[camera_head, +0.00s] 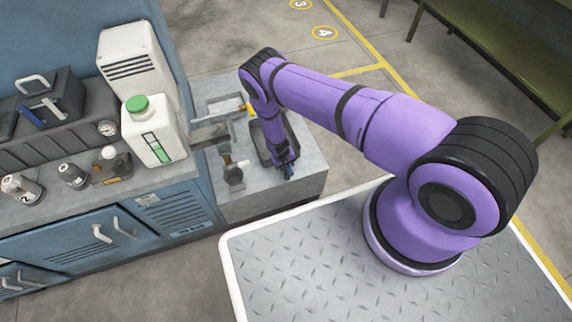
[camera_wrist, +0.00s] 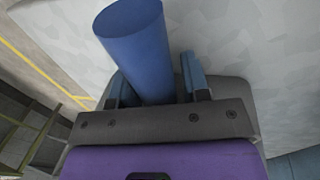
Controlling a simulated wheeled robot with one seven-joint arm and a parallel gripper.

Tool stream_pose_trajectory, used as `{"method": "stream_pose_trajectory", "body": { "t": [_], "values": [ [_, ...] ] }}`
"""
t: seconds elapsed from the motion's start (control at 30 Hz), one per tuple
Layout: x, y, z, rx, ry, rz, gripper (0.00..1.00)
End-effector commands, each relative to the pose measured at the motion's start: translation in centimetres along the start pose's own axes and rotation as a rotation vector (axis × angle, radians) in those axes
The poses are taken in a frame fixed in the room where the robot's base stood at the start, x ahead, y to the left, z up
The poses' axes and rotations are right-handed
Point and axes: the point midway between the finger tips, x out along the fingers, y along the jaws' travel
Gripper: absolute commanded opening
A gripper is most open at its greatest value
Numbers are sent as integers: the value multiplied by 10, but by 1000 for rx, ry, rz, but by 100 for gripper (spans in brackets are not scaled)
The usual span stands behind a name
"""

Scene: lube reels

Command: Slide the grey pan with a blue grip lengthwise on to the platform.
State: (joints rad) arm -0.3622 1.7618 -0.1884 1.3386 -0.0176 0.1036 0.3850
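A dark grey pan (camera_head: 263,155) shows in the head view on the light grey block top (camera_head: 308,172), largely covered by my wrist. I cannot tell whether this block top is the platform. A blue grip (camera_wrist: 137,45) fills the middle of the wrist view as a thick cylinder, its round end towards the camera. My gripper (camera_wrist: 160,85) has one blue-padded finger on each side of the grip. A narrow gap seems to show on the right side, but contact is unclear. In the head view my gripper (camera_head: 288,165) is low over the block's front part.
A pale metal tray (camera_head: 218,104) lies behind the pan. A dark fitting (camera_head: 233,174) stands left of it. A white jug with a green cap (camera_head: 150,132) and small bottles (camera_head: 73,176) stand on the blue cabinet's counter. The block's right side is clear.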

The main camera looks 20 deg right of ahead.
Motion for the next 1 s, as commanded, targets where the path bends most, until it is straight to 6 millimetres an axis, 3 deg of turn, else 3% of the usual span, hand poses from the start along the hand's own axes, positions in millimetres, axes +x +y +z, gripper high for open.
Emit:
{"method": "stream_pose_trajectory", "body": {
  "t": [0.47, 1.0],
  "values": [
    [-8, 0, -1, 0, 1, -1, 57],
    [-91, 0, 0, -1, 0, 0, 57]
  ]
}}
